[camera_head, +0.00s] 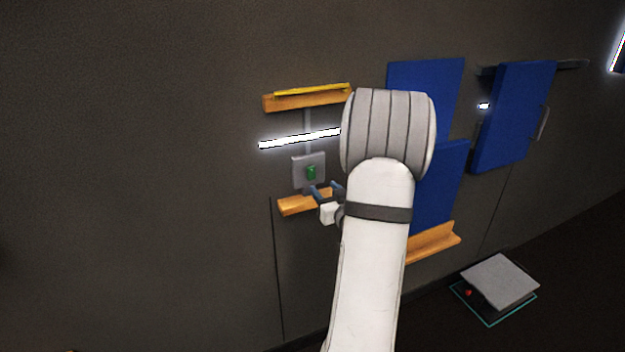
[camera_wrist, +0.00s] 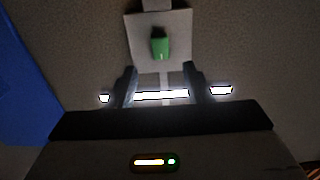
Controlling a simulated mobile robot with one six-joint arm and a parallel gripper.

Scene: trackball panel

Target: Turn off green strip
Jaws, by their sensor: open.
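A lit strip (camera_head: 285,141) glows white on the dark wall in the head view; its right end meets my arm's outline. Below it is a grey switch plate (camera_head: 299,168) with a green switch (camera_head: 311,172). My gripper (camera_head: 326,190) is open and empty, just below the plate. In the wrist view, the plate (camera_wrist: 178,22) and green switch (camera_wrist: 159,45) lie ahead of my gripper (camera_wrist: 163,72), roughly centred between its fingers. The strip (camera_wrist: 160,95) shows between and outside the fingers, partly hidden by them. I cannot tell whether the fingers touch the plate.
Orange ledges (camera_head: 305,204) sit below the plate and above the strip, the upper one with a yellow bar (camera_head: 312,90). Blue panels (camera_head: 425,75) hang on the right, partly behind my arm. A tilted grey plate (camera_head: 500,281) with a red dot lies at lower right. The wall on the left is bare.

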